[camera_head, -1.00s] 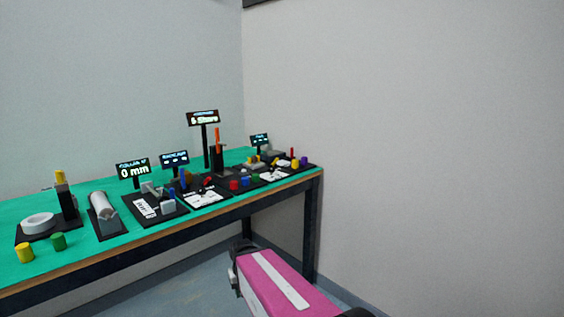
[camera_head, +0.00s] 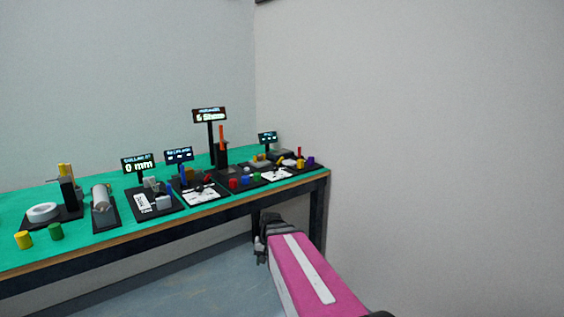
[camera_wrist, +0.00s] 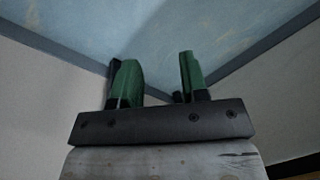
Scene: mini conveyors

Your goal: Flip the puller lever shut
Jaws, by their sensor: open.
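Several small devices on dark plates stand on a green-topped bench (camera_head: 60,255). I cannot tell for sure which part is the puller lever. A red upright bar (camera_head: 221,137) stands on a dark post under the tallest sign. A small red lever-like part (camera_head: 207,179) lies lower, to its left. In the head view my gripper (camera_head: 261,249) is low in front of the bench, apart from all devices. In the wrist view my gripper (camera_wrist: 157,75) is open, with green finger pads spread and nothing between them. It faces the floor and walls.
A white ring (camera_head: 43,212) and a grey cylinder (camera_head: 100,197) sit on plates at the left. Yellow and green pegs stand at the front edge. Lit signs, one reading 0 mm (camera_head: 139,166), rise behind the devices. A wall (camera_head: 430,120) closes the right side.

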